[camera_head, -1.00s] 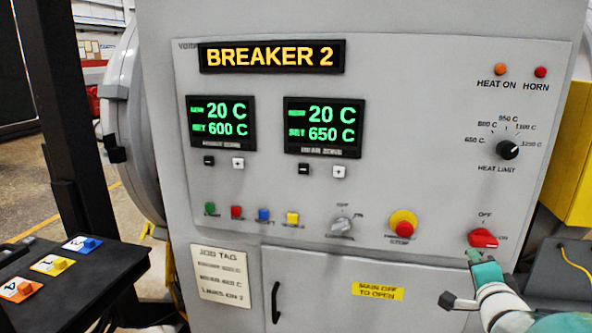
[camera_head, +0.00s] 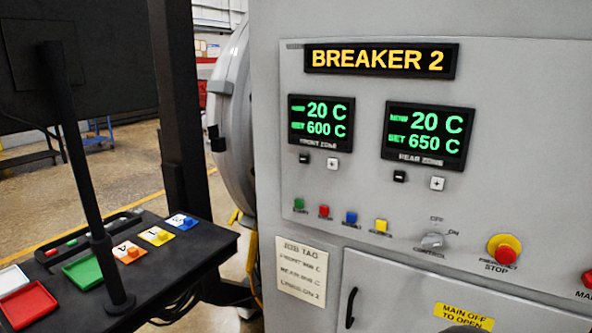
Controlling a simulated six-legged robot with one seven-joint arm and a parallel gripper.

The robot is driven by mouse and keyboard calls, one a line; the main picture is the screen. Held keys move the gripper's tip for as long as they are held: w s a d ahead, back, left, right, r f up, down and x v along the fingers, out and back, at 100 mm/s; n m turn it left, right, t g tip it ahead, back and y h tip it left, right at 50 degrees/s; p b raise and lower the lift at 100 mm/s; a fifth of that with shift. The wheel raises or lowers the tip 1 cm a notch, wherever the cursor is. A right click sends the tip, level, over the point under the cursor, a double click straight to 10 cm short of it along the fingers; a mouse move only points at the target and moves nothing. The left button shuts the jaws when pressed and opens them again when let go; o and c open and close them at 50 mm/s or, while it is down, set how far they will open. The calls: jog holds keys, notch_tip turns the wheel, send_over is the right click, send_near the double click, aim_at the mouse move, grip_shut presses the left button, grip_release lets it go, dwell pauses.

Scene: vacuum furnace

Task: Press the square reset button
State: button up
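A row of small buttons sits low on the grey control panel (camera_head: 345,190): green (camera_head: 299,204), red (camera_head: 324,211), blue (camera_head: 351,217) and yellow (camera_head: 382,226). The display (camera_head: 380,60) reads BREAKER 2. The two zone displays (camera_head: 320,121) and (camera_head: 428,135) show 20 C over 600 C and 20 C over 650 C. My gripper is not in view.
Right of the row are the control knob (camera_head: 433,241), an emergency stop (camera_head: 503,249) and a cut-off red main switch (camera_head: 587,279). A cabinet door with a black handle (camera_head: 351,307) lies below. A black table (camera_head: 160,285) with trays and numbered blocks stands left, beside a dark post (camera_head: 180,110).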

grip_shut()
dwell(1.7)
